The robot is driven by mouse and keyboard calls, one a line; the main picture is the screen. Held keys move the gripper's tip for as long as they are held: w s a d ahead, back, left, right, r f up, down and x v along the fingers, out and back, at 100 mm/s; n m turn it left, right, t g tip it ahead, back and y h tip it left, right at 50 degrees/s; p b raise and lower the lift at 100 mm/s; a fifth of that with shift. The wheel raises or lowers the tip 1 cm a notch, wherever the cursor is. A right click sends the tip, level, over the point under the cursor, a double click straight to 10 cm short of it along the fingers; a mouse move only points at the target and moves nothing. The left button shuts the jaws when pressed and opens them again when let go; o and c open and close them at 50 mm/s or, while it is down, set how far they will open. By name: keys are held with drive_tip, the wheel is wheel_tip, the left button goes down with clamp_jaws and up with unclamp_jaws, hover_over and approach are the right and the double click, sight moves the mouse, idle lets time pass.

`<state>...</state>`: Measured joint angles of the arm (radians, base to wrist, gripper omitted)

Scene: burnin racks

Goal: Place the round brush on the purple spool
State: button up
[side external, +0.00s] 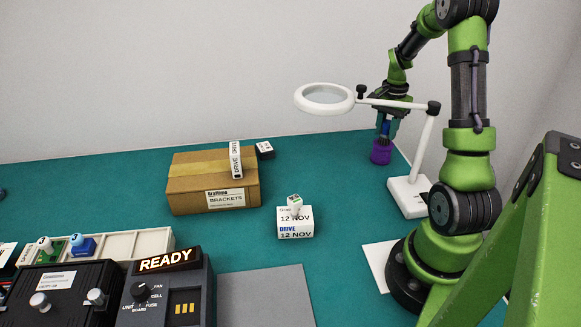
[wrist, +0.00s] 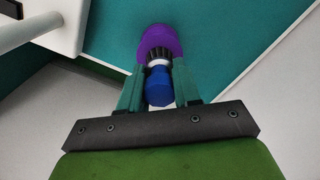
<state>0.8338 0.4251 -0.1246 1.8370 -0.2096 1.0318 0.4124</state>
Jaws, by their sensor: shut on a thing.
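The purple spool (side external: 380,153) stands on the green mat at the back right, and it also shows in the wrist view (wrist: 163,36). My gripper (side external: 386,128) is above it, pointing down. In the wrist view my gripper (wrist: 160,72) is shut on the round brush (wrist: 158,88), which has a blue handle, a pale collar and dark bristles. The bristle end points at the spool and overlaps it in the wrist view. In the side view only a bit of blue shows between the fingers. I cannot tell whether the bristles touch the spool.
A white magnifier lamp (side external: 422,160) stands close beside my gripper, its arm and ring in front. A cardboard box (side external: 190,190) with small items and a white labelled block (side external: 294,222) are to the left. A black READY unit (side external: 168,290) is at the front left.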

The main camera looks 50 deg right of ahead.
sight(388, 122)
drive_tip(key=o, duration=1.1)
drive_tip(key=shift+f, duration=0.1)
drive_tip(key=shift+c, duration=0.2)
wheel_tip(388, 122, up, 12)
